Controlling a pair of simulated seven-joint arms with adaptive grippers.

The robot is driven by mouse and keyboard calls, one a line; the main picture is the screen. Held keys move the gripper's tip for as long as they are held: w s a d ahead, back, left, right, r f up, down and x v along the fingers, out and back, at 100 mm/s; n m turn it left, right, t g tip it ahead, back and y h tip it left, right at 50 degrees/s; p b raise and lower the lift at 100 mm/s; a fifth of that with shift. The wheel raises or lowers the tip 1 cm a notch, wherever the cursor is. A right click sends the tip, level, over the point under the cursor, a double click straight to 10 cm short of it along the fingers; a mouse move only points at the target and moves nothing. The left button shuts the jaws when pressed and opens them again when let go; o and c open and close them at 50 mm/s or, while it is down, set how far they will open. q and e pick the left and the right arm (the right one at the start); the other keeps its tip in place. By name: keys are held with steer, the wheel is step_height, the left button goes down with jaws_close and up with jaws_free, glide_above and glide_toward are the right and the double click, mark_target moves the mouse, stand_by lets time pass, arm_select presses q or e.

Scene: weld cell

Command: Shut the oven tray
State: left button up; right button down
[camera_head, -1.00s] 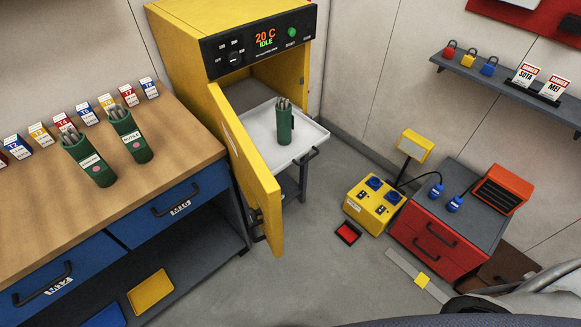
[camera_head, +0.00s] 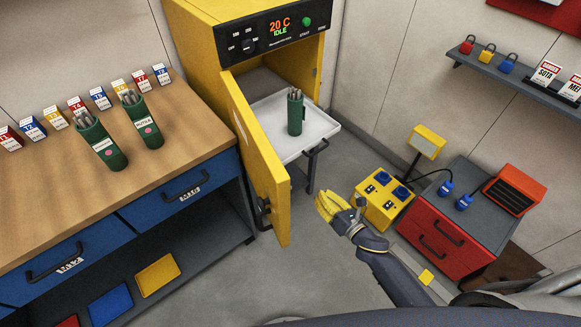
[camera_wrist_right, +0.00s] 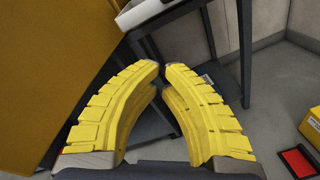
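The white oven tray (camera_head: 268,125) is pulled out of the yellow oven (camera_head: 205,40) and sits level above a dark stand. A dark handle (camera_head: 318,149) runs along its front edge. A green canister of rods (camera_head: 295,112) stands upright on the tray. The oven door (camera_head: 256,160) hangs open to the left of the tray. My right gripper (camera_head: 323,202) is empty, below and in front of the tray, apart from it. In the right wrist view its yellow fingers (camera_wrist_right: 161,72) curve together, tips almost meeting; the tray corner (camera_wrist_right: 140,12) shows above. My left gripper is out of view.
A workbench (camera_head: 60,160) with green canisters and labelled boxes stands left of the oven. A yellow socket box (camera_head: 385,202) is close right of my right gripper, beside a red drawer cabinet (camera_head: 445,245). Clear floor lies in front of the oven.

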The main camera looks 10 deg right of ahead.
steer(key=w+a+r+n+y, duration=0.1)
steer(key=w+a+r+n, duration=0.2)
steer(key=w+a+n, duration=0.4)
steer(key=x, duration=0.5)
steer(key=shift+r, duration=0.3)
steer(key=shift+w, duration=0.1)
steer(key=shift+w, duration=0.1)
stand_by(0.5)
